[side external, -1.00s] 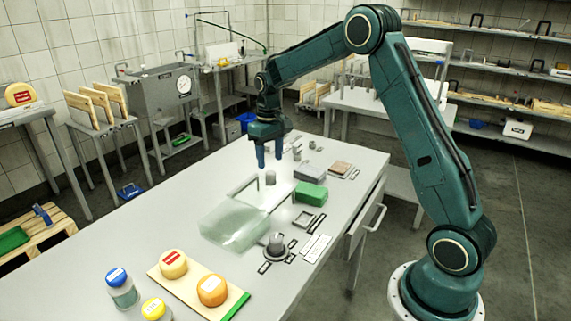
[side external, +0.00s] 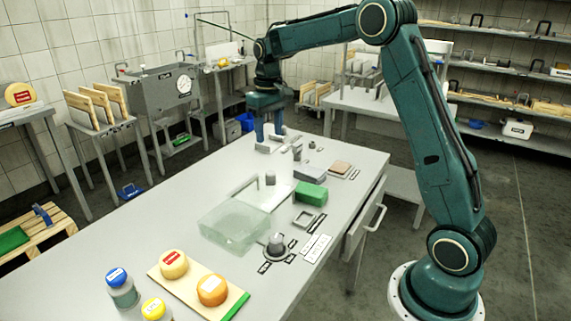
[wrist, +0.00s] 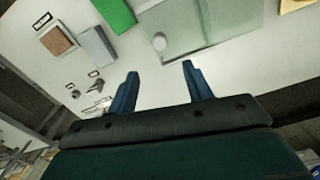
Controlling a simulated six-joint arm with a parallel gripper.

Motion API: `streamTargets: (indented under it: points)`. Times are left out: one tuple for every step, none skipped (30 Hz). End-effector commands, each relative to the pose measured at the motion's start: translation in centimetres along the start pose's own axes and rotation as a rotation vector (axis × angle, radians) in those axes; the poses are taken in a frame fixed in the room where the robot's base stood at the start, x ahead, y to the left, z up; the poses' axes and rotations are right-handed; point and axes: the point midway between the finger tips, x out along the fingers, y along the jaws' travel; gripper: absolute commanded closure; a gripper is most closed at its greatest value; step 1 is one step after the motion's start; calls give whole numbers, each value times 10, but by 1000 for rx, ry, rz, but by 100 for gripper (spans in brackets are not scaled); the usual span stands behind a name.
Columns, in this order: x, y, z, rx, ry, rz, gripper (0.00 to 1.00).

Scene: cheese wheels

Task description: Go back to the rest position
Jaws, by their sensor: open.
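My gripper (side external: 268,134) is over the far end of the steel table (side external: 110,230), with its blue fingers pointing down. In the wrist view the two fingers (wrist: 158,82) are spread apart with nothing between them. Two cheese wheels, one yellow with a red label (side external: 173,265) and one orange (side external: 212,290), sit on a wooden board (side external: 190,291) at the near end, far from my gripper.
A clear box (side external: 235,225), a green block (side external: 310,193), a grey block (side external: 308,174) and a dark knob (side external: 276,243) are on the table. Jars with blue (side external: 117,277) and yellow (side external: 154,308) lids stand at the near left. The table's left side is bare.

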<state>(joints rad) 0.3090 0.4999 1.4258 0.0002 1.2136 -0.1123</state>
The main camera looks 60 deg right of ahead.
Motion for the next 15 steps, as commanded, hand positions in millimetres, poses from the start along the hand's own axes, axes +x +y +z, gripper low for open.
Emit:
streamTargets:
  points:
    - [-1,0,1,-1,1,0,50]
    - [-2,-1,1,-1,2,0,50]
    - [-3,-2,2,-2,5,1,50]
    - [-5,-3,4,-3,7,1,50]
    - [-6,-4,5,-5,10,1,50]
    - [-9,-6,8,-7,15,2,50]
    - [-12,-7,10,-9,19,2,50]
    - [-15,-9,13,-11,24,2,50]
    - [-20,-12,17,-14,33,3,50]
    - [-23,-14,21,-16,39,4,50]
    - [-27,-16,25,-19,47,4,50]
    - [-32,-20,31,-23,56,5,50]
    - [-37,-23,36,-27,64,5,50]
    - [-41,-26,41,-30,72,6,50]
    - [-46,-30,48,-34,84,6,50]
